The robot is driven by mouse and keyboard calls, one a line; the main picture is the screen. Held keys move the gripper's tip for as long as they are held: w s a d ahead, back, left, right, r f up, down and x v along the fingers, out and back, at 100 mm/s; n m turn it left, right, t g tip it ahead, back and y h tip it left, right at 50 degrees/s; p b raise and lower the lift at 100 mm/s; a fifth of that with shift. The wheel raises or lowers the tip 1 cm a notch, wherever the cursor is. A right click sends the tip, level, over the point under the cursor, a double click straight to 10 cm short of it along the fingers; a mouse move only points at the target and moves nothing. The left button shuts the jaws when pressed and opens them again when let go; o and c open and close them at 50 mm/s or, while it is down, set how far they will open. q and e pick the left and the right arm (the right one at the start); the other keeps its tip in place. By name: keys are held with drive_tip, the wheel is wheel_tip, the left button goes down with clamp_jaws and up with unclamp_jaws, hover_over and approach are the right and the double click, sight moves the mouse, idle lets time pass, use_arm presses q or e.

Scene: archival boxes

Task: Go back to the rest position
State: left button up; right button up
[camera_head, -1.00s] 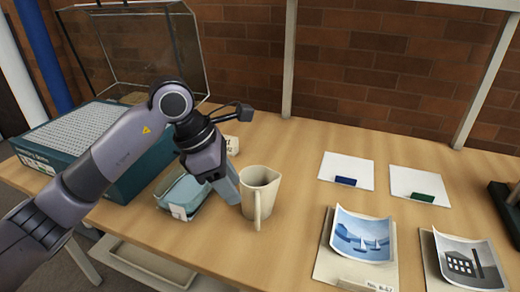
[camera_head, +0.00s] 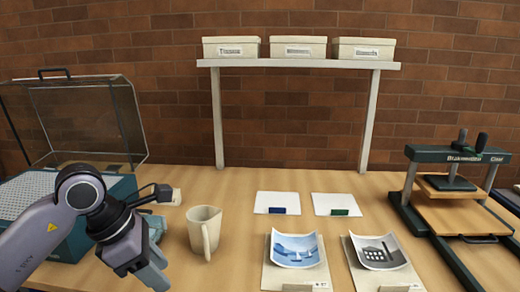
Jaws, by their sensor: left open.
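My left gripper (camera_head: 152,274) is at the lower left of the head view, pointing down and to the right. It is open, and I see nothing held in it. It is to the left of and nearer than the cream jug (camera_head: 204,232), apart from it in the picture. The jug stands upright on the wooden table (camera_head: 235,270), handle toward me. A pale blue-green container (camera_head: 158,226) is partly hidden behind the gripper. My right gripper is not in view.
A teal box (camera_head: 75,242) with a perforated top and raised clear lid stands at left. Two curled pictures (camera_head: 295,250) (camera_head: 379,252) lie on boards. White cards (camera_head: 277,198) (camera_head: 336,201) lie behind them. A press (camera_head: 455,190) stands at right. Three labelled boxes (camera_head: 298,46) sit on a shelf (camera_head: 300,64).

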use_arm(q)
drive_tip(key=s+d+r+n+g+h+p, duration=0.1)
drive_tip(key=s+d+n+h, duration=0.25)
drive_tip(key=d+h, duration=0.35)
drive_tip(key=s+d+r+n+g+h+p, duration=0.1)
drive_tip(key=s+d+n+h, duration=0.1)
drive_tip(key=s+d+h, duration=0.35)
drive_tip(key=w+a+f+n+t+y, duration=0.1)
drive_tip(key=a+f+n+t+y, duration=0.4)
drive_tip(key=n, duration=0.6)
drive_tip(key=w+a+f+n+t+y+p, duration=0.15)
drive_tip(key=f+n+t, duration=0.25)
drive_tip(key=n+t, duration=0.5)
drive_tip(key=w+a+f+n+t+y, duration=0.2)
drive_tip(key=a+f+n+t+y, duration=0.15)
drive_tip(key=n, duration=0.95)
drive_tip(key=s+a+f+n+g+y, duration=0.2)
drive_tip(key=s+f+n+g, duration=0.1)
drive_tip(key=s+f, duration=0.3)
drive_tip(key=s+a+f+n+g+y, duration=0.2)
drive_tip(key=s+f+n+g, duration=0.2)
drive_tip(key=f, duration=0.5)
drive_tip(key=s+n, duration=0.1)
drive_tip(key=s, duration=0.1)
drive_tip(key=shift+s+a+f+n+p, duration=0.3)
drive_tip(key=shift+s+a+f+n, duration=0.05)
drive_tip(key=shift+a, duration=0.05)
drive_tip(key=shift+y, duration=0.25)
